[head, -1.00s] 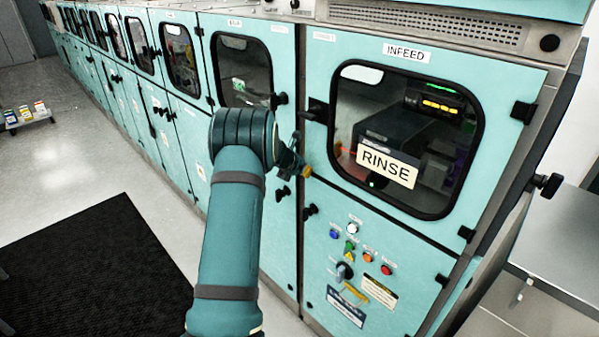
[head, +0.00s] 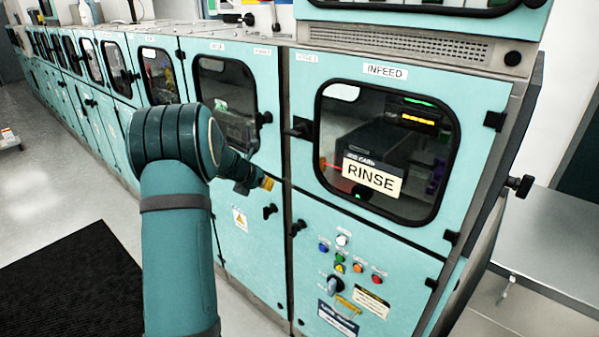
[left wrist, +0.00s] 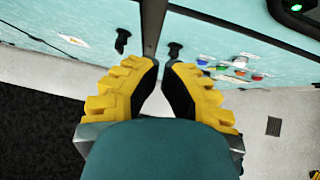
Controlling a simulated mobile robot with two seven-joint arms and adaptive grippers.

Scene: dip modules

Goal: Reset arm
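My left arm rises from the bottom left in the head view, and its gripper (head: 267,183) shows as a small yellow tip in front of the teal machine's lower panel. In the left wrist view the two yellow fingers (left wrist: 161,66) lean together with their tips almost meeting, and nothing is held between them. The gripper looks clear of the machine, though the exact distance is hard to tell.
The teal machine (head: 410,270) stands ahead, with a window marked RINSE (head: 372,177), black latches, coloured buttons (head: 340,257) and a rotary knob (head: 335,285). A grey table (head: 560,240) is at the right. A black mat (head: 70,285) lies on the open floor at the left.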

